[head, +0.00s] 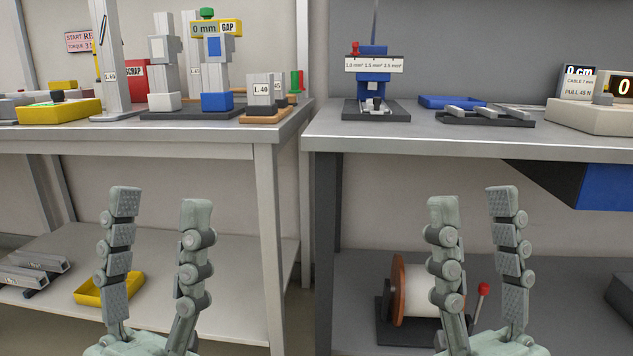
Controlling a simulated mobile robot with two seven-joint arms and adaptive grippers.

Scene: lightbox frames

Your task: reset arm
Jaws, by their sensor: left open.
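My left gripper (160,203) is at the lower left of the head view, in front of the left workbench. Its two jointed grey-green fingers point up and stand apart, with nothing between them. My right gripper (465,200) is at the lower right, in front of the right bench. Its fingers also point up and stand apart, with nothing between them. Both grippers appear below or near bench-top height and touch nothing that I can see. The arms behind the grippers are out of view.
The right bench (450,142) carries a blue crimping fixture (374,80), a blue tray (452,101) and a counter box (595,115). A cable spool (415,290) and a yellow tray (108,290) sit on lower shelves.

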